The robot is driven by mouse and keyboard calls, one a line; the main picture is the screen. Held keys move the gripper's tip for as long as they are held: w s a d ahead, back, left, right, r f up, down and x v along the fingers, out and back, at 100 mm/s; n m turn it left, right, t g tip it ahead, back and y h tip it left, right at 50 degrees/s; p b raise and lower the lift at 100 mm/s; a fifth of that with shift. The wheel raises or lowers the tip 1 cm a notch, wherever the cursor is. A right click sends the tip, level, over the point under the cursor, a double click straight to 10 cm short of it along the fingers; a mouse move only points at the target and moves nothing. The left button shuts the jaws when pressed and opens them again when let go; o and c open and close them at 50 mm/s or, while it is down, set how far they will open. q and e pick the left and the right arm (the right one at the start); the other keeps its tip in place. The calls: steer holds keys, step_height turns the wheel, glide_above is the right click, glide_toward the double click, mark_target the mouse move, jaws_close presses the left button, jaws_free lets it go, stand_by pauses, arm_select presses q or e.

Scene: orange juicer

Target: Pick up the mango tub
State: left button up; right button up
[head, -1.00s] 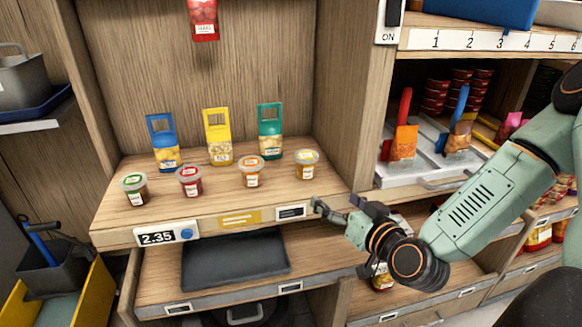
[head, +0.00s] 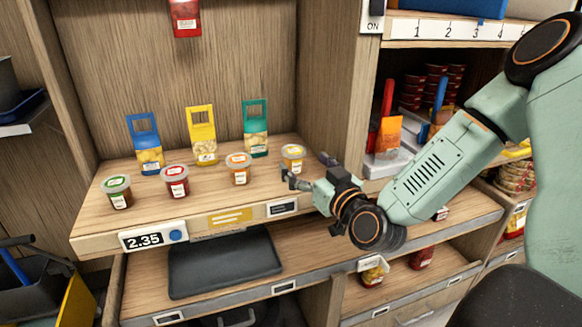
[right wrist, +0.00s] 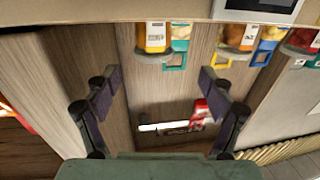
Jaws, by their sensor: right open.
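Several small lidded tubs stand in a row on the wooden shelf. My right gripper (head: 307,168) is open and empty, just right of and in front of this tub. One finger is near the tub's lower front, the other to its right. In the right wrist view the gripper (right wrist: 160,77) has nothing between its fingers. My left gripper is not in view.
An orange-lidded tub (head: 239,168), a red-lidded tub (head: 176,181) and a green-lidded tub (head: 117,192) stand to the left. Blue (head: 145,142), yellow (head: 202,135) and green (head: 255,128) handled packs stand behind. A wooden side wall (head: 335,85) rises at the right.

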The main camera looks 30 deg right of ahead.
mark_target(300, 155)
steer(key=shift+w+d+f+b, duration=0.1)
steer(key=shift+w+d+b, duration=0.2)
steer(key=shift+w, duration=0.55)
steer(key=w, duration=0.1)
steer(key=w+b, duration=0.2)
steer(key=w, duration=0.1)
steer(key=shift+d, duration=0.35)
steer(key=shift+w+d, duration=0.15)
steer(key=shift+w, duration=0.45)
steer(key=c, duration=1.3)
